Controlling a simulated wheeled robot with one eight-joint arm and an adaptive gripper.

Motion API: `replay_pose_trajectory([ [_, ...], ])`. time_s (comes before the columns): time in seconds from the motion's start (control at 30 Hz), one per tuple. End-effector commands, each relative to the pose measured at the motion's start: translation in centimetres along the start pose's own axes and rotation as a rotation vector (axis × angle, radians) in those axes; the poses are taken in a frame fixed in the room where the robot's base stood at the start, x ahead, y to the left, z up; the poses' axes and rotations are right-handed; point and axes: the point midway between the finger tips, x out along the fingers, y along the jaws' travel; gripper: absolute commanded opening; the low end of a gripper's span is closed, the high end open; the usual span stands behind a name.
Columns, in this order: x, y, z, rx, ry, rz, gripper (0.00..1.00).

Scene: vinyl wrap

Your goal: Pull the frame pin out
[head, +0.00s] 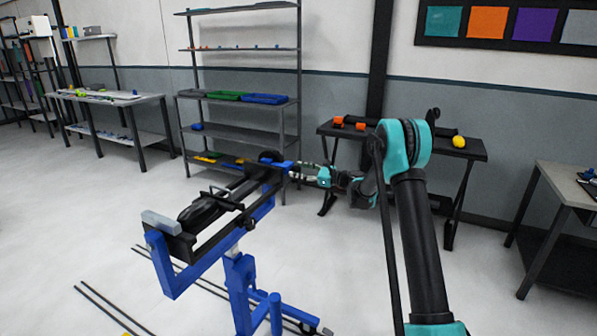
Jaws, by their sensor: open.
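A blue stand (238,270) holds a dark frame (180,243) that slants from the near left up to the far right. A long black part (203,210) lies in the frame, and a light grey block (160,221) sits at its near left end. My gripper (293,170) is open at the far right end of the frame, beside the blue upper end of the stand (277,164). I cannot tell whether it touches anything. The frame pin is too small or hidden to make out.
A dark bench (465,152) with orange pieces (338,121) and a yellow object (459,141) stands behind my arm. A shelf rack (240,134) with green and blue trays is behind the stand. Another table (560,182) is at right. Dark lines (105,304) mark the floor at lower left.

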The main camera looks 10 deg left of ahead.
Motion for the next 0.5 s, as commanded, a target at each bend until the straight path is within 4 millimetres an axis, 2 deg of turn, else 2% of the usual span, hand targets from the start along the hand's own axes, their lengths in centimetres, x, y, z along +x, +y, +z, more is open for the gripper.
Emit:
replay_pose_trajectory([
  [0.33, 0.39, 0.04, 0.01, 0.0, 0.0, 0.001, 0.53],
  [0.5, 0.37, 0.03, 0.01, 0.0, 0.0, 0.001, 0.32],
])
